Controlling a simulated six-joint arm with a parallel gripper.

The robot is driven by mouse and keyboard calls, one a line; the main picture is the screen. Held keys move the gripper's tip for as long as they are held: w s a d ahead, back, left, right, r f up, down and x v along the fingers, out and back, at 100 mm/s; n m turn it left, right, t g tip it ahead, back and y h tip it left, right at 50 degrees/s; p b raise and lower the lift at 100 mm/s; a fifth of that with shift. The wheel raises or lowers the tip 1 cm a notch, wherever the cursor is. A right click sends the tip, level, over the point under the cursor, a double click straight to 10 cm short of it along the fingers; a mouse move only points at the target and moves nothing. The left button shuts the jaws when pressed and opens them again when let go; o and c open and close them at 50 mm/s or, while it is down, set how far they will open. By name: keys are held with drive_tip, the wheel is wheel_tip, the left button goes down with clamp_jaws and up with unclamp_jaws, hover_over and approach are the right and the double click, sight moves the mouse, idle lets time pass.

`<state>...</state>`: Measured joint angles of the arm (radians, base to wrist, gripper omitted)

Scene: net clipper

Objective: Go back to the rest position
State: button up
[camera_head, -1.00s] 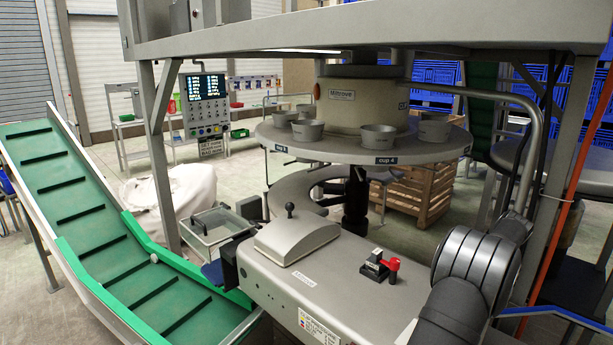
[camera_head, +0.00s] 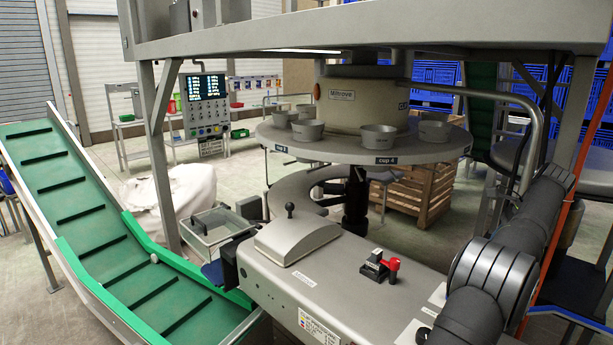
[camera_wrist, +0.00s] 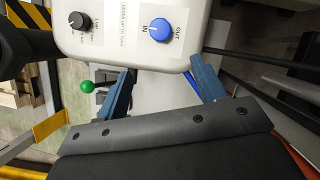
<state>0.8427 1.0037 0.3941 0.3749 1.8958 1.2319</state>
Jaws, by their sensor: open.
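My gripper (camera_wrist: 162,88) shows only in the wrist view. Its two blue fingers stand well apart, with no object visible between them. Beyond the fingers is a white control box (camera_wrist: 122,45) with a blue knob (camera_wrist: 159,30) marked OUT and IN and a black knob (camera_wrist: 78,20). The fingertips appear near the box's lower edge; I cannot tell how close they are in depth. In the head view my dark arm runs up the right side, and the gripper end is out of the picture.
The grey machine housing (camera_head: 330,285) carries a red-handled switch (camera_head: 391,266). Behind it is a round table (camera_head: 345,152) with several metal cups. A green conveyor (camera_head: 65,195) slopes at left.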

drive_tip(key=x, duration=1.6)
drive_tip(key=shift+w+a+f, duration=0.1)
drive_tip(key=shift+a+f, duration=0.05)
drive_tip(key=shift+f, duration=0.2)
drive_tip(key=n+g, duration=0.1)
drive_tip(key=n, duration=0.1)
drive_tip(key=shift+w+n, duration=0.15)
drive_tip(key=shift+n, duration=0.25)
drive_tip(key=n+g, duration=0.2)
drive_tip(key=n, duration=0.2)
drive_tip(key=shift+w+n, duration=0.1)
drive_tip(key=shift+n, duration=0.3)
drive_tip(key=n+g, duration=0.1)
drive_tip(key=n, duration=0.2)
drive_tip(key=shift+r, duration=0.1)
drive_tip(key=shift+w+n+g+h, duration=0.1)
drive_tip(key=shift+n+g+h, duration=0.25)
drive_tip(key=shift+n, duration=0.75)
drive_tip(key=shift+n+g+h, duration=0.35)
drive_tip(key=shift+n, duration=0.75)
